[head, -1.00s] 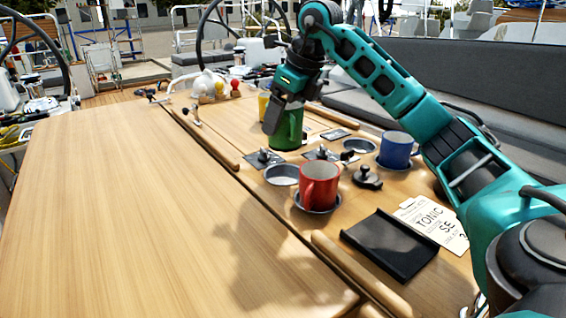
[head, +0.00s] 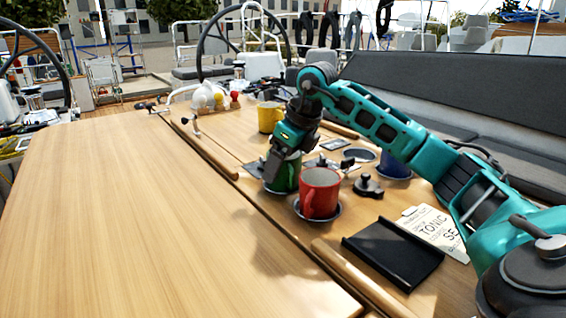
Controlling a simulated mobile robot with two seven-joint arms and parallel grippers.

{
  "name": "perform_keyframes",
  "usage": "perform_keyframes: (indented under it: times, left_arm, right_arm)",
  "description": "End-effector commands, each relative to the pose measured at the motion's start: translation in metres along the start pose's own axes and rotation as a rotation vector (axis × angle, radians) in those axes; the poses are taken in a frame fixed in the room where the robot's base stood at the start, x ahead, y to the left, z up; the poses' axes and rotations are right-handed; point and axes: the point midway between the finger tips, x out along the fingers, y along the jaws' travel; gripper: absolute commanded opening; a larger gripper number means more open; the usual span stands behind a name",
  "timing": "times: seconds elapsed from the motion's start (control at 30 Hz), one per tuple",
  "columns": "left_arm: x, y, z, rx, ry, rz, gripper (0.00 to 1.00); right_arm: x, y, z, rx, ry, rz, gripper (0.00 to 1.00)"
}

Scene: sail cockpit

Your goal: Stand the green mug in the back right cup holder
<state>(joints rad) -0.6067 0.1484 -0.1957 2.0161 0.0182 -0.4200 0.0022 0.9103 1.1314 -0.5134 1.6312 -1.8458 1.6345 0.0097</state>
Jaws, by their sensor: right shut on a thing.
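My right gripper (head: 275,165) is shut on the green mug (head: 288,174), which is upright and partly hidden by the fingers. The mug is at the cup holder (head: 268,187) just left of and behind the red mug (head: 320,188). Its base is at that holder's ring; I cannot tell whether it rests in it or hovers just over it. Another cup holder (head: 360,154), farther back and to the right, is empty. The blue mug (head: 393,165) stands right of it, partly hidden by my right arm. My left gripper is not in view.
The yellow mug (head: 268,117) stands farther back. A black knob (head: 368,187), a black tray (head: 393,252) and a labelled card (head: 430,232) lie right of the red mug. Wooden rails border the panel. The large table leaf (head: 130,220) at left is clear.

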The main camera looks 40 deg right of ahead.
Motion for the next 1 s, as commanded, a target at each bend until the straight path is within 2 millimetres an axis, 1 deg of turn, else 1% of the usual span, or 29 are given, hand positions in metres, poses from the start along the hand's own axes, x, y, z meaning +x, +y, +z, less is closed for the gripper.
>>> perform_keyframes:
  times: [0.13,0.17,0.3,0.33,0.57,0.67,0.77,1.0]
  left_arm:
    - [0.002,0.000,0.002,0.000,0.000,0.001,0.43]
    - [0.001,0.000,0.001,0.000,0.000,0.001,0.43]
    - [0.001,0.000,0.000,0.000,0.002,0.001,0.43]
    - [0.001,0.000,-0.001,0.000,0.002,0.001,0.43]
    - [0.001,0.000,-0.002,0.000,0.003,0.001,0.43]
    - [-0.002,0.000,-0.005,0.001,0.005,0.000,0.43]
    - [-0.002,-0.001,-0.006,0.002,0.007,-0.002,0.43]
    - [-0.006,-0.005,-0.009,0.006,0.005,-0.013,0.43]
  right_arm:
    - [0.006,0.000,-0.002,0.000,0.001,0.000,0.48]
    - [0.005,0.000,-0.002,0.000,0.001,0.001,0.85]
    - [0.004,0.000,-0.002,0.000,0.002,0.001,0.98]
    - [0.004,0.000,-0.002,0.000,0.002,0.001,1.00]
    - [0.003,0.000,-0.001,0.000,0.001,0.001,1.00]
    - [-0.004,0.000,0.002,0.000,-0.001,0.000,1.00]
    - [-0.018,-0.001,0.002,0.000,-0.002,-0.001,1.00]
    - [-0.072,0.000,0.002,0.000,-0.003,-0.001,1.00]
